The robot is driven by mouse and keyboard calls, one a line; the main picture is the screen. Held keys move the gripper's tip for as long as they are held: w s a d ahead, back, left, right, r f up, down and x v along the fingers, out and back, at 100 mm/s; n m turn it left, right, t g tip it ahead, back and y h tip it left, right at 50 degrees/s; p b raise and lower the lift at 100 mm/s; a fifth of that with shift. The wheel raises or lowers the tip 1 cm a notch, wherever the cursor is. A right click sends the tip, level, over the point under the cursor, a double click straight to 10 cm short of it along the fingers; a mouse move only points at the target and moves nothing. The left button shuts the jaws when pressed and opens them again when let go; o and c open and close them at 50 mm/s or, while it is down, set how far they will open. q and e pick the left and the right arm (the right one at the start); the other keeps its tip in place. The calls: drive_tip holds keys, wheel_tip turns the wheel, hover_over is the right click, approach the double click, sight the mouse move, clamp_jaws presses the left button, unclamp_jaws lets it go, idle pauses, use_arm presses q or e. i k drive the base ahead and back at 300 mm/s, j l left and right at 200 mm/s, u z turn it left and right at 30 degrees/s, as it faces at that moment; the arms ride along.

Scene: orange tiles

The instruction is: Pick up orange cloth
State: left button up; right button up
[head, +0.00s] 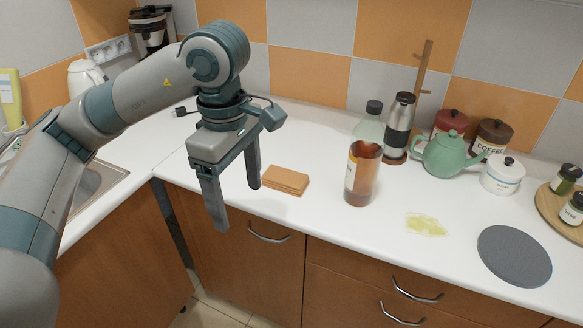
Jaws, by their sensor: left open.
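The orange cloth (286,180) lies folded flat on the white counter, near its front edge. My left gripper (236,207) is open, with its two fingers pointing down and nothing between them. It hangs just left of the cloth, apart from it in the picture; its exact height above the counter is hard to tell. My right gripper does not show.
An amber bottle (361,176) stands right of the cloth. A yellowish spill (426,224) and a grey round mat (514,256) lie further right. A green teapot (450,155), canisters and a steel flask (399,126) stand behind. A sink (98,182) is at the left.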

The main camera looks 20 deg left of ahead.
sight(293, 183)
drive_tip(key=i, duration=0.9)
